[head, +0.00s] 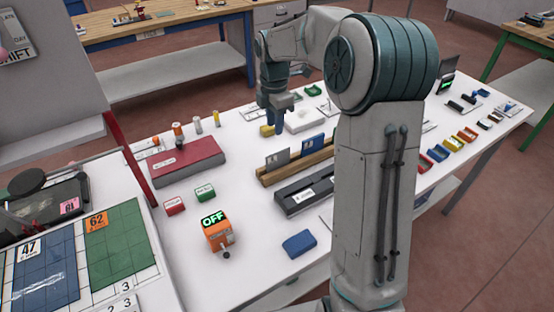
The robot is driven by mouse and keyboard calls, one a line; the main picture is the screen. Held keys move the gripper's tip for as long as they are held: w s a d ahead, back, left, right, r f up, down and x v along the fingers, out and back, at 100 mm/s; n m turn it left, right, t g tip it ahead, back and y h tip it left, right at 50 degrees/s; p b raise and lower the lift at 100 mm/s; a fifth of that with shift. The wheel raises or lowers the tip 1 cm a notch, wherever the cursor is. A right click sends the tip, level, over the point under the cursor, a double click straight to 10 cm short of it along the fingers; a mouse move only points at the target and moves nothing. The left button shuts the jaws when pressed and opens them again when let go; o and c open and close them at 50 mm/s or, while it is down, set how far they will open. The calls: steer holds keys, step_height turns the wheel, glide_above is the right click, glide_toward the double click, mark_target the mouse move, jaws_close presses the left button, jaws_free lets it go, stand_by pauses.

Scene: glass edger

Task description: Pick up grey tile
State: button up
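A grey tile (277,160) stands upright in a slot of the wooden rack (268,180), at the rack's left end. A blue tile (313,146) stands to its right in the same rack. My gripper (272,126) points down over the white table, behind the grey tile in this view and apart from it. Its fingers are small and dark here, and I cannot tell whether they are open or shut. A small yellow block (267,130) shows right beside the fingertips. My arm hides the right part of the rack.
A dark grey slotted holder (297,198) lies in front of the rack. A red box (187,163) is to the left. An orange device reading OFF (217,236) and a blue block (299,244) are nearer. A white block (305,121) lies right of my gripper.

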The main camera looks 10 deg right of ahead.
glide_above(278, 158)
step_height(278, 158, down, 8)
steer(key=f, duration=0.1)
steer(key=shift+w+f+p, duration=0.1)
steer(key=shift+f+p, duration=0.9)
steer(key=shift+f, duration=1.35)
jaws_close()
